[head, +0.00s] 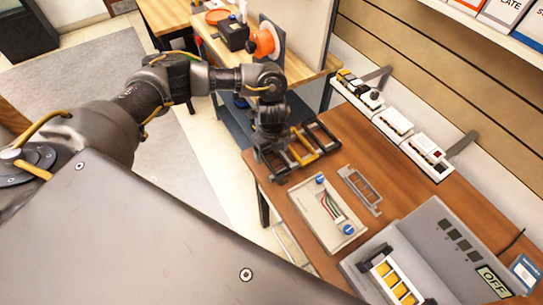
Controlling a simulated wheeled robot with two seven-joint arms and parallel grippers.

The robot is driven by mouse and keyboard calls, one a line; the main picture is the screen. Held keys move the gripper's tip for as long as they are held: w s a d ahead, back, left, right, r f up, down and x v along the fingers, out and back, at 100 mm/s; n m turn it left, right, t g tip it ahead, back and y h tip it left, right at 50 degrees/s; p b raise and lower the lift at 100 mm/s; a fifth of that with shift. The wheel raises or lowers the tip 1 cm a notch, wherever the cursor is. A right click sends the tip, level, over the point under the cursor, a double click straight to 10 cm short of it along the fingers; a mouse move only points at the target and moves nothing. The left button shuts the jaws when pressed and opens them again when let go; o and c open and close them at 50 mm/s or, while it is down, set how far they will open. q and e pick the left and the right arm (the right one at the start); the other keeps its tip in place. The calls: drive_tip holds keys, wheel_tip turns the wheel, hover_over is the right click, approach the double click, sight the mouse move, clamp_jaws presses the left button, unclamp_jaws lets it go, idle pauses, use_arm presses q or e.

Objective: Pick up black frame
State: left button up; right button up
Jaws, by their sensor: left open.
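A black frame (327,127) lies on the brown wooden table, at the far end of a row of frames. A yellow frame (302,153) lies beside it on the side nearer my arm. My left gripper (274,160) points down over the table's left edge, to the left of the yellow frame and apart from the black frame. It is open, and I see nothing held in it. Its dark fingers partly hide the table there, and their exact height above it is hard to tell. My right gripper is out of view.
A grey frame (361,189) and a pale tray with wires (325,217) lie nearer on the table. A grey machine (440,250) fills the near right. A wall shelf (395,127) with small parts runs behind. Another workbench (305,62) stands beyond.

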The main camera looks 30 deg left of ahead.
use_arm(q)
drive_tip(key=shift+f, duration=0.4)
drive_tip(key=c, duration=1.1)
drive_tip(key=shift+o, duration=0.2)
drive_tip(key=shift+r, duration=0.15)
drive_tip(key=shift+r, duration=0.25)
wheel_tip(320, 180, up, 3)
drive_tip(key=shift+f+b, duration=0.1)
drive_tip(key=shift+b, duration=0.4)
drive_tip(key=s+d+r, duration=0.2)
drive_tip(key=s+r, duration=0.7)
drive_tip(key=s, duration=0.4)
drive_tip(key=shift+s+d+r, duration=0.25)
drive_tip(key=shift+s, duration=0.15)
